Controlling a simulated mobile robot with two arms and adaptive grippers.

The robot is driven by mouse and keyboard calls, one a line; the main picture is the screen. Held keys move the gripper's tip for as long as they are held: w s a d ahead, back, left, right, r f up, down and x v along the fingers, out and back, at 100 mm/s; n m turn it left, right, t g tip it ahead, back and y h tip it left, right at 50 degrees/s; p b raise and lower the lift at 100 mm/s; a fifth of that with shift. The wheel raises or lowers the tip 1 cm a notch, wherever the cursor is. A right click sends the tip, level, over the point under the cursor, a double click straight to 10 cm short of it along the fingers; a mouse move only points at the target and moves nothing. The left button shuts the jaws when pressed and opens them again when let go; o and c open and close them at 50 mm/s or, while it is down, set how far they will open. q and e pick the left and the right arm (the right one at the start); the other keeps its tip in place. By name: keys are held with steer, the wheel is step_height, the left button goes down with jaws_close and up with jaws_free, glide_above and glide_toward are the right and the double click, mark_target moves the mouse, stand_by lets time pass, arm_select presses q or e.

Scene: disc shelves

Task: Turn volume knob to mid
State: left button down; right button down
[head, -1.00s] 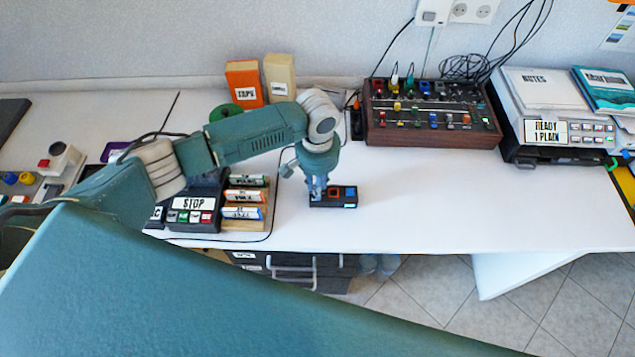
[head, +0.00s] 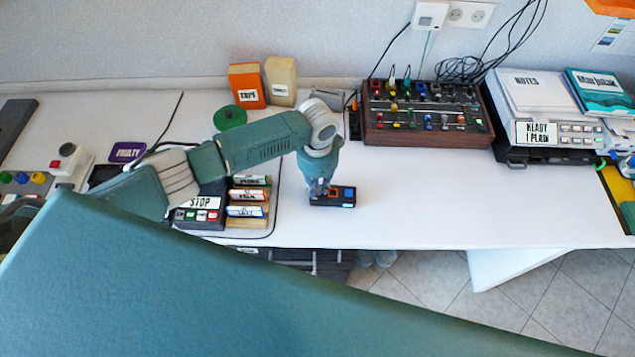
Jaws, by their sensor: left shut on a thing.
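A small black box (head: 342,203) with an orange square, a blue square and a cyan light lies on the white desk near its front edge. My left gripper (head: 318,192) points down onto the left end of this box. Its fingers are shut on what appears to be the volume knob there. The knob itself is hidden by the fingers, so its angle cannot be read. My right gripper is not in view.
A brown mixer panel (head: 425,130) with coloured knobs and cables stands at the back. A STOP panel (head: 200,215) and labelled cartridges (head: 248,210) sit left of the gripper. A printer-like machine (head: 555,136) is at right. The desk (head: 430,200) right of the box is clear.

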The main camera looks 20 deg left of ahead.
mark_target(318, 189)
arm_select(q)
steer(key=m, duration=0.4)
stand_by(1.3)
steer(key=c, duration=1.6)
jaws_free()
steer(key=shift+o, duration=0.2)
step_height(318, 189, up, 12)
